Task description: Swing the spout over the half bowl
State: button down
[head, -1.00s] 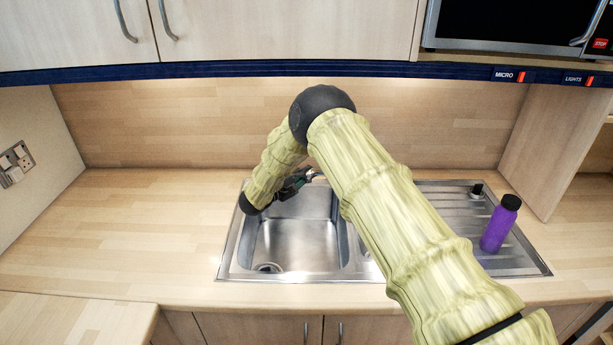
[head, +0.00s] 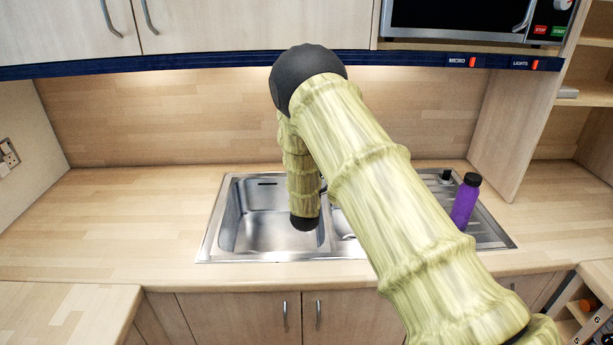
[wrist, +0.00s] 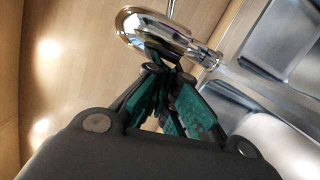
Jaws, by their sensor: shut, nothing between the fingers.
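The chrome spout (wrist: 150,30) shows in the wrist view, curving across the top just beyond my fingertips. My gripper (wrist: 158,70) has teal-and-black fingers, closed with nothing between them, close to the spout; I cannot tell whether they touch it. In the head view my arm hides the gripper and nearly all of the tap. The half bowl (head: 346,240) is mostly hidden behind my arm, with only a small part showing right of the main bowl (head: 262,228). I cannot tell which bowl the spout is over.
A purple bottle (head: 465,203) with a black cap stands on the drainer (head: 490,236) at the right. The wooden worktop (head: 120,225) left of the sink is clear. Wall cupboards (head: 240,25) and a microwave (head: 465,18) hang above.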

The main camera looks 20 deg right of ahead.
jog(key=s+d+n+t+y+b, duration=0.2)
jog(key=s+d+n+y+b, duration=0.1)
jog(key=d+y+b, duration=0.3)
jog(key=shift+d+n+y, duration=0.5)
jog(key=shift+d+n, duration=0.3)
jog(key=shift+d, duration=0.6)
jog(key=shift+d, duration=0.2)
jog(key=s+a+f+b, duration=0.1)
jog(key=s+a+b, duration=0.3)
jog(key=s, duration=0.6)
jog(key=shift+s+a, duration=0.3)
jog(key=shift+s, duration=0.05)
